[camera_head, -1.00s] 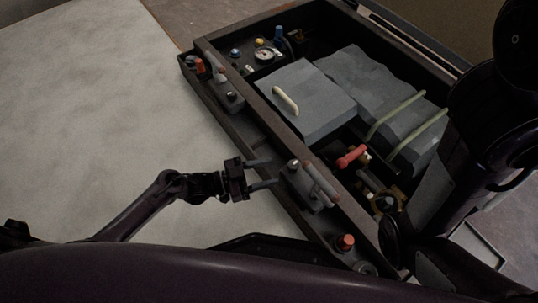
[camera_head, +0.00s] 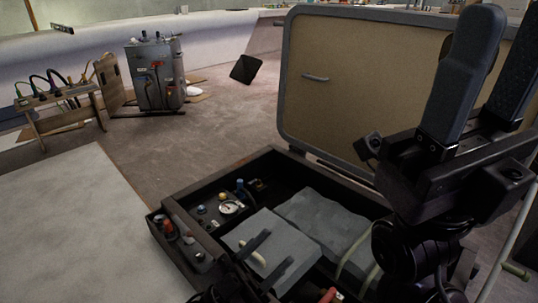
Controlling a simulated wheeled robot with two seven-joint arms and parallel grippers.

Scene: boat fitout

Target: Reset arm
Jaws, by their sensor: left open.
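My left gripper (camera_head: 267,257) is at the lower middle of the head view. Its two dark fingers are spread over the grey box with a pale handle (camera_head: 247,233). They look empty; I cannot tell whether they touch the box. My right gripper (camera_head: 490,75) is large and close at the right edge, pointing up. Its two thick fingers are apart with nothing seen between them, and one tip is cut off by the frame.
A dark open crate (camera_head: 196,262) holds the grey box, a gauge (camera_head: 229,207) and small fittings. A tall beige panel (camera_head: 355,95) stands behind it. A grey tank unit (camera_head: 155,78) and a wooden bench (camera_head: 62,101) are farther back. The pale surface (camera_head: 75,220) at left is clear.

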